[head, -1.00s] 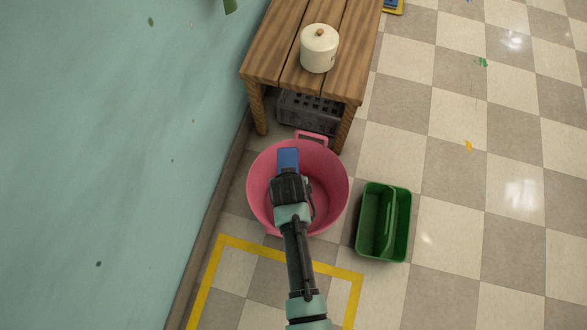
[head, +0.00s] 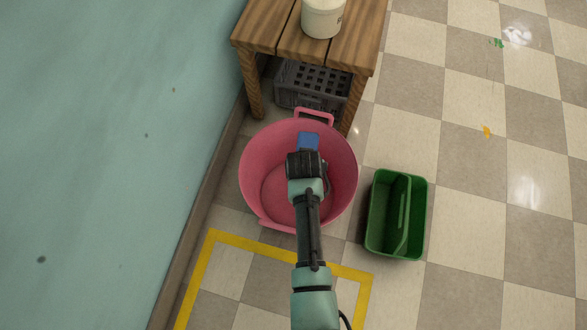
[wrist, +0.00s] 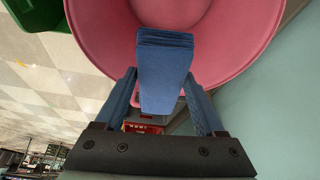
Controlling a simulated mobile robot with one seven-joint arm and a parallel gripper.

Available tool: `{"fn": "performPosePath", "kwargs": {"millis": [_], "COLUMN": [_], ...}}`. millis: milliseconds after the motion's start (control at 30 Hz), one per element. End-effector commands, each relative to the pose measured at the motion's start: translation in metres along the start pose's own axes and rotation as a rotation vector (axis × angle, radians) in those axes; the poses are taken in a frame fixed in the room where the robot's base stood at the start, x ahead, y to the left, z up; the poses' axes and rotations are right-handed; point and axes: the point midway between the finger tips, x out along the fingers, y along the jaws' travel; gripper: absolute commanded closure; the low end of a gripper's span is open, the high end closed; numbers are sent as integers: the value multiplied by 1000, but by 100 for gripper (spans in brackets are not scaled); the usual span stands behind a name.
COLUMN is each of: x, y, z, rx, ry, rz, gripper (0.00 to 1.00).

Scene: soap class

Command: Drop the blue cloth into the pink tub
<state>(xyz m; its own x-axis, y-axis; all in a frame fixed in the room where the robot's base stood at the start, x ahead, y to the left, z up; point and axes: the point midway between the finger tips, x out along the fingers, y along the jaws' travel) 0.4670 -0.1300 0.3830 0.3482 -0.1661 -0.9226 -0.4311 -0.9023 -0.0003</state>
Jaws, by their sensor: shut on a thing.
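The blue cloth (head: 308,141) is a folded block at the tip of my gripper (head: 307,150). In the wrist view the cloth (wrist: 164,65) sits between the two blue fingers of my gripper (wrist: 165,98), which is shut on it. In the wrist view the tub's pink wall (wrist: 235,40) lies beyond the cloth. My gripper hides part of the tub's inside.
A green bin (head: 419,215) stands just right of the tub. A wooden bench (head: 350,55) with a white pot (head: 322,18) is behind it, over a grey crate (head: 300,85). The teal wall (head: 100,130) closes the left side. Yellow tape (head: 230,238) marks the floor in front.

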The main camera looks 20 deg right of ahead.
Motion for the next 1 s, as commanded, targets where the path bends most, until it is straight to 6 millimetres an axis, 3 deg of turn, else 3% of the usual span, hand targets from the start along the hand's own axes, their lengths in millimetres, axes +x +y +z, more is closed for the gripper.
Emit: {"fn": "performPosePath", "kwargs": {"millis": [33, 200, 600, 633, 700, 767, 1000], "x": [12, 29, 33, 33, 33, 33, 32], "y": [0, 0, 0, 0, 0, 0, 0], "z": [5, 12, 14, 14, 14, 14, 14], "rx": [0, 0, -1, -1, -1, -1, -1], "ry": [0, 0, 0, 0, 0, 0, 0], "rz": [0, 0, 0, 0, 0, 0, 0], "gripper": [73, 73, 73, 23, 11, 0, 0]}}
